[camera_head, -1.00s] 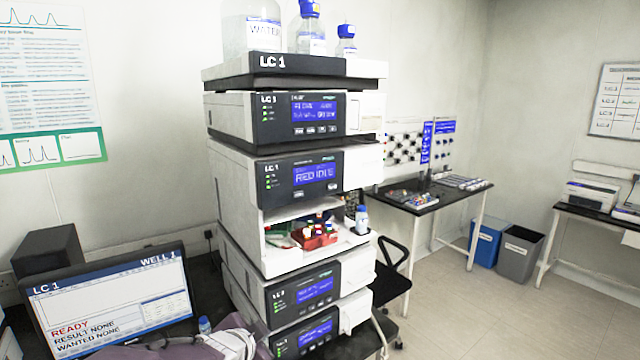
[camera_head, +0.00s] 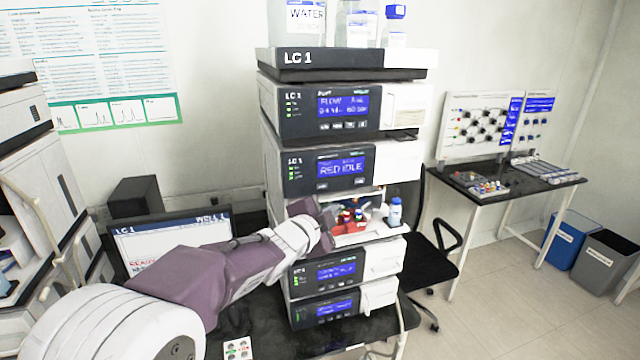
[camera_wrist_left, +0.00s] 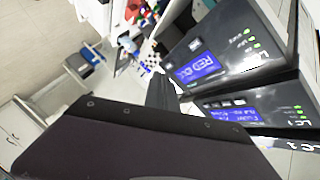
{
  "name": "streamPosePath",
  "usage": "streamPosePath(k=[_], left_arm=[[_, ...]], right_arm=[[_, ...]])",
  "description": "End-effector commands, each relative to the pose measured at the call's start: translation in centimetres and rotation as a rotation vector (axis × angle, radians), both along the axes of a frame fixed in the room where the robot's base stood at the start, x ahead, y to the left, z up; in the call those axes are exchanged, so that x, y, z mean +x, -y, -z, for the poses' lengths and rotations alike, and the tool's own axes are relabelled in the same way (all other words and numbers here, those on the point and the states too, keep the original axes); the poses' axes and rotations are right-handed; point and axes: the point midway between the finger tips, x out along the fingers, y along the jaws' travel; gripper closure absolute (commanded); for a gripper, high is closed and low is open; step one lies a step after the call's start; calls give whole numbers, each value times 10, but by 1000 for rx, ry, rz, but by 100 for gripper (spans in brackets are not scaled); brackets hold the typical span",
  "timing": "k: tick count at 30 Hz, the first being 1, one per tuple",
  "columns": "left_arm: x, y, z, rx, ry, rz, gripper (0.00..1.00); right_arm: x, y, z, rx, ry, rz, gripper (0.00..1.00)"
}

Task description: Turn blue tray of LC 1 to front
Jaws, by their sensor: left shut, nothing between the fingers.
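The LC 1 stack (camera_head: 340,125) stands in the middle of the head view. Its open sampler bay holds a red tray (camera_head: 345,228) with coloured vials at the front. I cannot make out a blue tray clearly in the bay. My left gripper (camera_head: 326,222) is at the bay's left side, close beside the red tray. It is shut and holds nothing; its tips are partly hidden. My right gripper is out of view.
A bottle with a blue cap (camera_head: 395,213) stands at the bay's right edge. Bottles, including a water one (camera_head: 306,20), stand on top of the stack. A monitor (camera_head: 165,240) is behind my arm. A black chair (camera_head: 437,250) is to the right.

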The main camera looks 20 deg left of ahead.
Motion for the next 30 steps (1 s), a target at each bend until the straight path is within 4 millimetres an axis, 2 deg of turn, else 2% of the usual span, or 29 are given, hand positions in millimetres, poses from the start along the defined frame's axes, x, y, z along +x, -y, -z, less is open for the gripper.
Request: streamPosePath(k=[7, 18, 24, 30], left_arm=[[9, -7, -3, 1, -3, -1, 100], [53, -37, -3, -1, -3, -1, 100], [69, -46, -1, -1, -2, -1, 100], [73, -49, 0, 0, -1, 1, 100]], right_arm=[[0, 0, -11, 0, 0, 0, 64], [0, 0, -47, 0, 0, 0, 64], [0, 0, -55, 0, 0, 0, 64], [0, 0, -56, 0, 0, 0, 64]])
